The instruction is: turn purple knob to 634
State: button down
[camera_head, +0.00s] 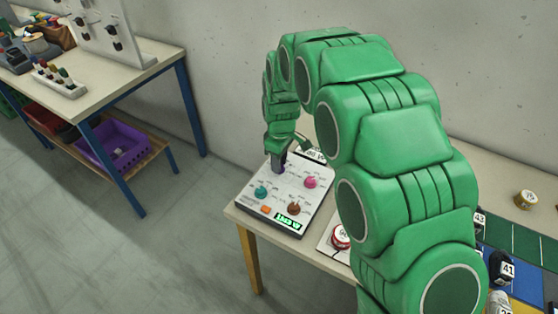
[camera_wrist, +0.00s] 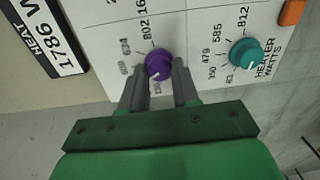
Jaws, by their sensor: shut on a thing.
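The purple knob (camera_wrist: 158,65) sits on a white control panel (camera_wrist: 195,20) with printed numbers around it, among them 634 at its upper left and 802 above it. Its pale pointer mark shows on the lower side, toward a number that looks like 136. My gripper (camera_wrist: 159,85) has its two grey fingers on either side of the knob, shut on it. In the head view my gripper (camera_head: 280,163) reaches down to the back part of the panel (camera_head: 241,203) and mostly hides the purple knob.
On the panel are a teal knob (camera_head: 261,192), a pink knob (camera_head: 310,182), a brown knob (camera_head: 293,208), an orange button (camera_head: 266,210) and a lit green display (camera_head: 289,221). A red button (camera_head: 340,237) stands to the right. A wall is close behind.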

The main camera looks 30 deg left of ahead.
jog(key=m, duration=0.7)
jog(key=shift+d, duration=0.15)
jog(key=m, duration=0.6)
jog(key=shift+m+y, duration=0.3)
jog(key=shift+m, duration=0.1)
jog(key=c, duration=0.8)
grip_release()
jog(key=shift+r, duration=0.1)
notch_tip(320, 180, up, 8)
jog(key=shift+w+d+f, duration=0.1)
jog(key=shift+f, duration=0.05)
jog(key=shift+d, duration=0.1)
